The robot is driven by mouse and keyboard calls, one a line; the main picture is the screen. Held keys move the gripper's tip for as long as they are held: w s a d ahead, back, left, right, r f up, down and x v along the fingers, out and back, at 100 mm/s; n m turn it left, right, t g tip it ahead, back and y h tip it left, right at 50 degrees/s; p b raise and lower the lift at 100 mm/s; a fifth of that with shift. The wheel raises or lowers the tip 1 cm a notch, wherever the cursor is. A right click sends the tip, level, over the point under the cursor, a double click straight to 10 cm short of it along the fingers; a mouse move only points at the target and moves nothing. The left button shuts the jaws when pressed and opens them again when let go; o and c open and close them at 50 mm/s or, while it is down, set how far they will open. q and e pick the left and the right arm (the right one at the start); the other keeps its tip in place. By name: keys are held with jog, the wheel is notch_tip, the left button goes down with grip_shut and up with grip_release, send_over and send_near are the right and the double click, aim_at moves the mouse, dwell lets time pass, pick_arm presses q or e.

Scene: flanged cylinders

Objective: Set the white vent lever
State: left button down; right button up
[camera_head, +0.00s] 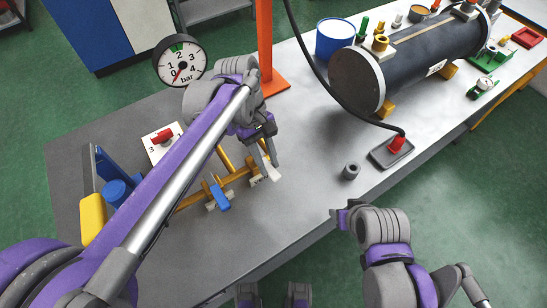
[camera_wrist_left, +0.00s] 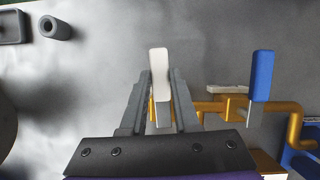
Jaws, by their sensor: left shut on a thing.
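The white vent lever (camera_head: 272,170) sits on the brass pipe assembly on the table. In the left wrist view the white lever (camera_wrist_left: 159,75) stands between the two fingers. My left gripper (camera_head: 268,157) is shut on the white lever, and its fingers hide part of the lever's lower end. A blue lever (camera_head: 219,196) is on the same brass pipe (camera_head: 190,201), to the left; it also shows right of the fingers in the left wrist view (camera_wrist_left: 262,76). My right gripper (camera_head: 341,214) is at the table's front edge, apart from the levers; its fingers are too small to judge.
A round pressure gauge (camera_head: 180,61) stands behind my left arm, its red needle near 0. A large dark cylinder (camera_head: 370,75) lies at the back right. The table front is clear.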

pick_arm(q)
jog(key=shift+s+a+m, duration=0.1)
jog(key=shift+a+m, duration=0.15)
jog(key=shift+m, duration=0.25)
jog(key=shift+y, duration=0.3)
jog(key=c, duration=0.6)
grip_release()
jog(key=shift+c, duration=0.2)
jog(key=v, duration=1)
jog(key=shift+w+a+r+p, duration=0.15)
jog(key=shift+w+r+p, duration=0.05)
jog(key=shift+r+p, duration=0.15)
jog(key=shift+s, duration=0.1)
